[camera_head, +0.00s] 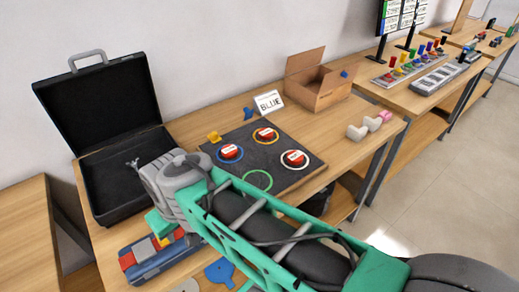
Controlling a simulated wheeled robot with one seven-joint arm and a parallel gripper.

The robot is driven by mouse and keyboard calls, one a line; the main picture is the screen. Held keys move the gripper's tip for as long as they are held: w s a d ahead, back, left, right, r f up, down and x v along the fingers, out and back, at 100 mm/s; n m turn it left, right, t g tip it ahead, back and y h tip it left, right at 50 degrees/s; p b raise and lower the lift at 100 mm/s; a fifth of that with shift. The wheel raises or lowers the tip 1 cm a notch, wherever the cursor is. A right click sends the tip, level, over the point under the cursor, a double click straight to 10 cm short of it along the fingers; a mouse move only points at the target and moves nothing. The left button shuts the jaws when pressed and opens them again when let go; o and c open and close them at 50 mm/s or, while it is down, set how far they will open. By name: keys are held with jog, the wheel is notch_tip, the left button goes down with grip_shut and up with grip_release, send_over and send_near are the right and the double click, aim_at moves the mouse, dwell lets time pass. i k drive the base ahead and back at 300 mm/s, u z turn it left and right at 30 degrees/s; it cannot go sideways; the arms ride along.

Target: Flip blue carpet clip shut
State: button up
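A dark mat (275,172) lies on the table and carries red pucks and coloured rings. A small blue piece (248,113) that looks like a clip stands at the mat's back edge, beside a white card reading BLUE (269,103). It appears raised, but it is too small to tell its exact angle. A yellow piece (214,136) sits at the mat's left edge. A flat blue piece (220,272) lies near the table's front, partly behind my arm. My arm crosses the front, with its wrist left of the mat and apart from the blue clip.
An open black case (110,130) stands at the left. A blue toolbox (150,262) is below my wrist. A cardboard box (318,88) stands right of the card, with pale and pink blocks (358,132) near the right edge. Bare tabletop shows behind the mat.

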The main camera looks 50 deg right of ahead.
aim_at(249, 114)
jog(key=z, duration=0.25)
jog(key=k, duration=0.1)
jog(key=z, duration=3.4)
jog(key=i, duration=1.4)
jog(key=u, duration=3.35)
